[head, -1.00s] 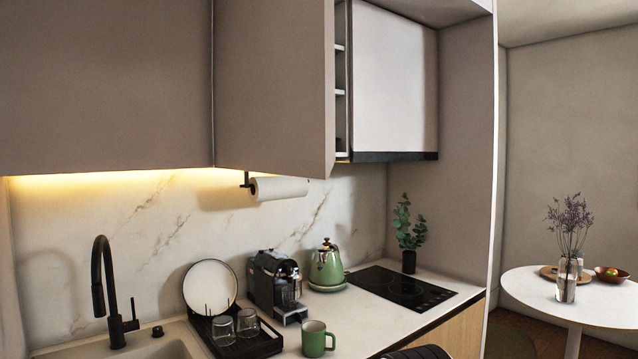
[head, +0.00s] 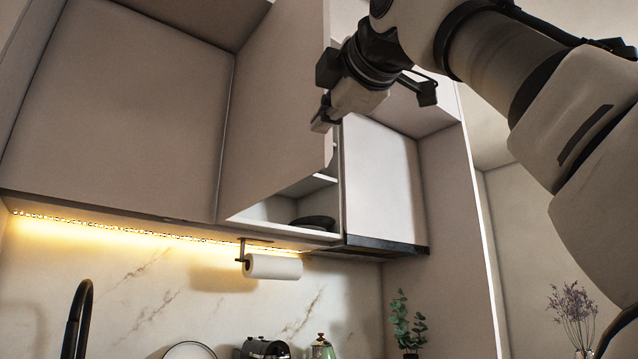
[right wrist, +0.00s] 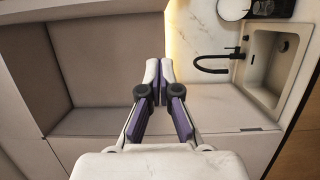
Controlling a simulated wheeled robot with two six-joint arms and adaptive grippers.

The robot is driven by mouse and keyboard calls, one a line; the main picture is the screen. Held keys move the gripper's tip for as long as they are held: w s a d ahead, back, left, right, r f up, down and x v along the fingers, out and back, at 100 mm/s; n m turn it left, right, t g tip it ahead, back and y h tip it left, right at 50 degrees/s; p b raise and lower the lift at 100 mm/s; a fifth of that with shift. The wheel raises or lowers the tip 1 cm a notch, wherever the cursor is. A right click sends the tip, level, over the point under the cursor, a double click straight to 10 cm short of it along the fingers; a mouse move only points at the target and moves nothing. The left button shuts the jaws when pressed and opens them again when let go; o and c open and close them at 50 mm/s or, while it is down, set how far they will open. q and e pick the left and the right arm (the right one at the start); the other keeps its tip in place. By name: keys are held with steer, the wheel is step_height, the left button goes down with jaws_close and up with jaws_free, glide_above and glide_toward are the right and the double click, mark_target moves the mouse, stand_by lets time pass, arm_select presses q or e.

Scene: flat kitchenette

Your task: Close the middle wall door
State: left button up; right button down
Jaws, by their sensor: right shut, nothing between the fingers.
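The middle wall door (head: 280,110) is a flat beige panel in the head view. It stands open, swung out from the cabinet, so part of the shelf interior (head: 285,207) shows to its right and below. My right gripper (head: 322,118) is shut and empty. In the head view it appears near the door's free edge; I cannot tell whether it touches. The right wrist view also shows its closed fingers (right wrist: 159,85), with nothing between them. My left gripper is out of view.
A closed left wall door (head: 130,110) and a white panel with a dark lower edge (head: 380,185) flank the opening. A dark dish (head: 313,222) sits inside. A paper towel roll (head: 273,267) hangs below. The faucet (right wrist: 215,65) and sink (right wrist: 272,70) show in the right wrist view.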

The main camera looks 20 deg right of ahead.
mark_target(318, 153)
steer(key=w+d+p, duration=0.1)
steer(key=w+p, duration=0.1)
steer(key=w, duration=0.1)
steer(key=w+d+p, duration=0.1)
steer(key=w+p, duration=0.2)
steer(key=w, duration=0.1)
steer(key=w+d+p, duration=0.1)
steer(key=w+p, duration=0.1)
steer(key=w, duration=0.2)
steer(key=shift+w+d, duration=0.1)
steer(key=shift+w, duration=0.1)
steer(key=shift+a, duration=0.2)
